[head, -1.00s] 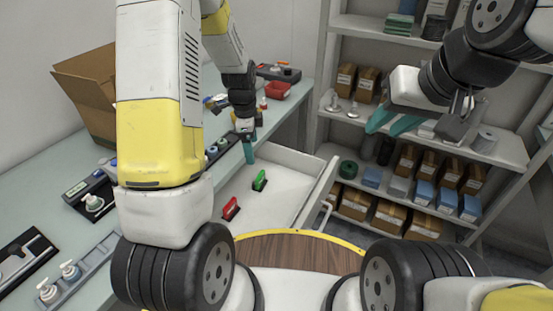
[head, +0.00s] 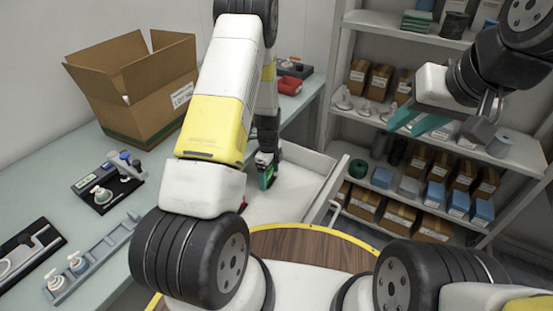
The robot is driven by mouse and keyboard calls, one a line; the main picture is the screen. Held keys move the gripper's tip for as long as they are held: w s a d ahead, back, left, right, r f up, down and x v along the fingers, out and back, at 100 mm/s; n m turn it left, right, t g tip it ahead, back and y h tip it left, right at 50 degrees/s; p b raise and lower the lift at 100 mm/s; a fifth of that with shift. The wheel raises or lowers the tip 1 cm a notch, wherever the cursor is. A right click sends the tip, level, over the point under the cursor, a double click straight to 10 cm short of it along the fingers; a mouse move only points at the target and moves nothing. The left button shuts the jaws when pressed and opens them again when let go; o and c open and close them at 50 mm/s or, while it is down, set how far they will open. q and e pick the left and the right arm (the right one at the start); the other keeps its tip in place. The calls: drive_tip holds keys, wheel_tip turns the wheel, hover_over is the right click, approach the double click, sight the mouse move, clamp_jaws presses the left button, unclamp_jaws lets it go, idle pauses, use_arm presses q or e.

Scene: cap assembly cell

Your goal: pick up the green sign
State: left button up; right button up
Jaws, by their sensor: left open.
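The green sign (head: 265,181) is in the white open drawer (head: 290,198), right at my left gripper. My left gripper (head: 267,177) points down over the sign with its teal fingers beside it. The jaws are open, and the fingers and arm cover part of the sign. I cannot tell whether they touch it. The red sign (head: 243,206) is almost fully hidden behind my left arm. My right gripper (head: 420,123) is raised in front of the shelves, open and empty.
A cardboard box (head: 150,125) and dispenser parts on black trays (head: 108,193) stand on the workbench at left. A red bin (head: 290,86) stands at its far end. A shelf unit (head: 475,150) with boxes stands at right. The drawer's right part is clear.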

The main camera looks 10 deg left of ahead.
use_arm(q)
drive_tip(key=shift+f, duration=0.2)
drive_tip(key=c, duration=1.5)
drive_tip(key=shift+o, duration=0.2)
drive_tip(key=shift+r, duration=0.1)
